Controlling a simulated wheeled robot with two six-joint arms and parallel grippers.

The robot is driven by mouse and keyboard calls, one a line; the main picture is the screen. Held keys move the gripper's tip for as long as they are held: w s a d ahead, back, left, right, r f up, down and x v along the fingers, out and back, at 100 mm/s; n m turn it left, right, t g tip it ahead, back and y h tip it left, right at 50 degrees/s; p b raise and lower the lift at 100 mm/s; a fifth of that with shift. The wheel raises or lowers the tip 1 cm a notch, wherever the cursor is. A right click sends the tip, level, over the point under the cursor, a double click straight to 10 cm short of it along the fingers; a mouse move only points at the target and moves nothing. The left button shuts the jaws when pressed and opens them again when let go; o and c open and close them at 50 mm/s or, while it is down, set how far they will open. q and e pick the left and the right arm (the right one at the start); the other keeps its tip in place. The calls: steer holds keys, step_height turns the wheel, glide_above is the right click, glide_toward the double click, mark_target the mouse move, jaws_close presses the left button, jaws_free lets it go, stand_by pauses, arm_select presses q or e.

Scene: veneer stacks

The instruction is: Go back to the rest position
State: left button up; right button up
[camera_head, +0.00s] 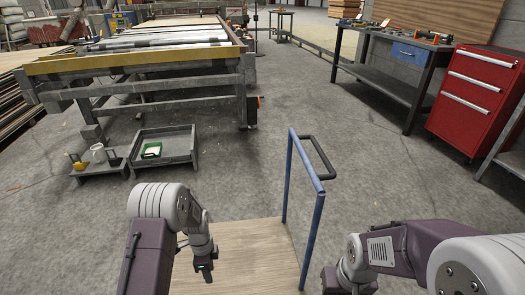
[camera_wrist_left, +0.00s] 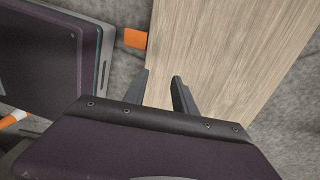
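My left gripper (camera_head: 206,273) hangs pointing down over a pale wooden board (camera_head: 250,250) at the bottom middle of the head view. In the left wrist view its two dark fingers (camera_wrist_left: 159,78) stand apart. Bare wood grain (camera_wrist_left: 225,50) shows between and beyond them, and nothing is held. My right arm comes in from the lower right of the head view. My right gripper (camera_head: 335,285) is cut off by the bottom edge, so its fingers cannot be made out.
A blue rail with a dark handle (camera_head: 318,155) rises beside the board, between my arms. A grey tray (camera_head: 178,147) and small items stand on the floor at left, before a large machine table (camera_head: 135,62). A red drawer cabinet (camera_head: 474,98) and workbench stand right. Grey floor between is clear.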

arm_select(q)
steer(key=s+d+r+n+t, duration=0.1)
steer(key=s+r+n+t, duration=0.15)
steer(key=r, duration=0.55)
steer(key=s+d+r+n+t, duration=0.1)
steer(key=s+r+n, duration=0.15)
steer(key=r, duration=0.55)
steer(key=s+n+g, duration=0.1)
steer(key=s+n, duration=0.8)
steer(key=n, duration=0.2)
step_height(320, 180, up, 37)
steer(key=p, duration=3.7)
steer(key=shift+s+a+r+n, duration=0.15)
steer(key=shift+n, duration=0.25)
